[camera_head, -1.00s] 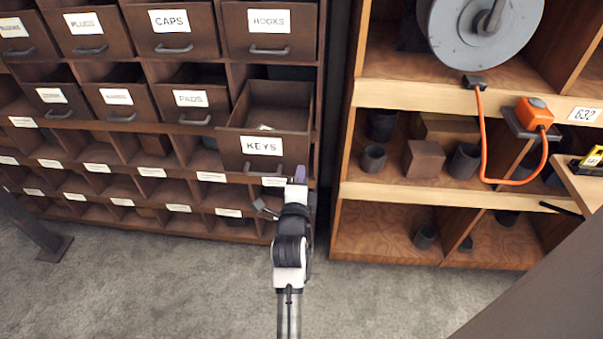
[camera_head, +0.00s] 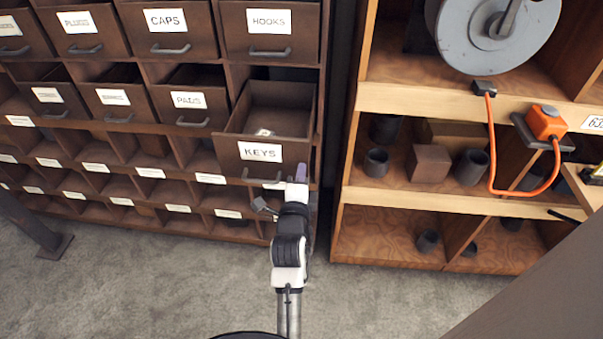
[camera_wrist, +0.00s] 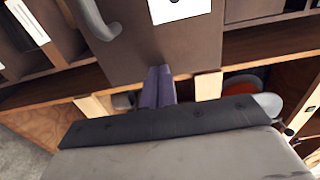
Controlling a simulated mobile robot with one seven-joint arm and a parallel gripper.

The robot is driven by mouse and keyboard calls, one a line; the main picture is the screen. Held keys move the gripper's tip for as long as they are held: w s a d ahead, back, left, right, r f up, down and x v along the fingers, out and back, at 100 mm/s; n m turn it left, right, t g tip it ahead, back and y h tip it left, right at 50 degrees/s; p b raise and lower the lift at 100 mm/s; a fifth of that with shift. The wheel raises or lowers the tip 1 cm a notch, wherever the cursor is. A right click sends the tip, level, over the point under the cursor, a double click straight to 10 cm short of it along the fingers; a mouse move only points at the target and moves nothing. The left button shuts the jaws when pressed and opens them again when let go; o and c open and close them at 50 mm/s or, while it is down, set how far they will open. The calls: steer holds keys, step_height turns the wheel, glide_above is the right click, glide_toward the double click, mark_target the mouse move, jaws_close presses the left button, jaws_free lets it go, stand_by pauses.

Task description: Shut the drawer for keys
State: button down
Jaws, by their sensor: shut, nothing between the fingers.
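The KEYS drawer (camera_head: 262,152) is pulled out of the brown cabinet, its open top showing a small light item inside. A curved grey handle (camera_head: 262,179) is on its front below the label. My gripper (camera_head: 301,173) is at the lower right corner of the drawer front, right of the handle. In the wrist view the purple fingers (camera_wrist: 158,88) are together and empty, pointing at the drawer front (camera_wrist: 140,45), with the handle (camera_wrist: 98,22) to their left. I cannot tell whether the fingertips touch the front.
Closed-looking CAPS (camera_head: 180,30) and HOOKS (camera_head: 268,32) drawers sit above, and the PADS drawer (camera_head: 188,100) is to the left. A wooden shelf unit (camera_head: 395,195) with a cable reel (camera_head: 495,35) stands to the right. Grey floor (camera_head: 160,285) is clear in front.

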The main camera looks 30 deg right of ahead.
steer(key=shift+w+d, duration=0.1)
steer(key=b+x, duration=0.6)
steer(key=x, duration=1.2)
steer(key=shift+w+d+f+b, duration=0.1)
steer(key=shift+w+d+b, duration=0.15)
steer(key=shift+w+b, duration=0.1)
steer(key=shift+w+d, duration=0.35)
steer(key=shift+w, duration=0.2)
steer(key=shift+r, duration=0.45)
